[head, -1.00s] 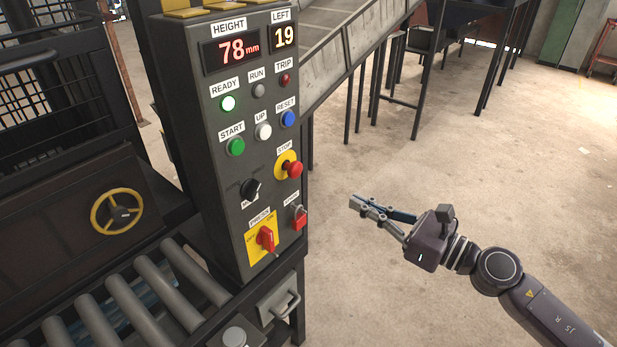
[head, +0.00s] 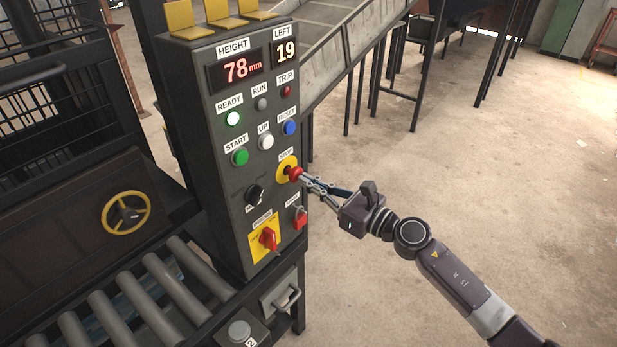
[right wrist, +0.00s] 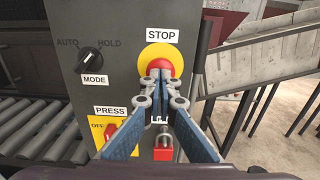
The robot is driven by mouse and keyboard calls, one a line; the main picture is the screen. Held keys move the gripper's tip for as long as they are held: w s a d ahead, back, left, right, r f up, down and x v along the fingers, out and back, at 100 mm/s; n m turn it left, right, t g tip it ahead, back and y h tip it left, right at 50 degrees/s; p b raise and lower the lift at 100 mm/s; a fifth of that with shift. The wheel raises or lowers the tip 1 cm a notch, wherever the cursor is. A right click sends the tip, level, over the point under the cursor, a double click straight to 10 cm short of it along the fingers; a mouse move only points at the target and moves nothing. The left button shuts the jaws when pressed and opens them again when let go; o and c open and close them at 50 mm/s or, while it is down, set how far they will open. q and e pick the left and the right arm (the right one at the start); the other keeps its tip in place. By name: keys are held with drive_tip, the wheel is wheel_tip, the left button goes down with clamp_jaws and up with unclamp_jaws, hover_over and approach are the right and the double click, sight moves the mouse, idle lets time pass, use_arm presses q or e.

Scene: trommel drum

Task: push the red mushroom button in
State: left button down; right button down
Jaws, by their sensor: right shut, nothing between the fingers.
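The red mushroom button (head: 295,173) sits on a yellow round plate (head: 284,164) on the right side of the dark control panel's face. In the right wrist view the red button (right wrist: 160,65) is under the STOP label, its lower part hidden behind my fingers. My right gripper (head: 303,178) is shut and empty, with its fingertips at the front of the button. In the right wrist view the fingertips (right wrist: 160,82) overlap the button's lower edge; I cannot tell whether they touch it. My left gripper is not in view.
The panel also bears a black mode knob (head: 254,194), a red press switch (head: 268,239) on a yellow plate, a red padlock (head: 300,219), a green start button (head: 240,157) and a blue reset button (head: 289,128). Rollers (head: 172,288) lie lower left. Floor on the right is clear.

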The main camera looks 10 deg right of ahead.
drive_tip(key=shift+w+a, duration=0.1)
drive_tip(key=shift+w, duration=0.05)
drive_tip(key=shift+w+a+r, duration=0.35)
drive_tip(key=shift+w+a, duration=0.05)
drive_tip(key=shift+w, duration=0.1)
idle(0.3)
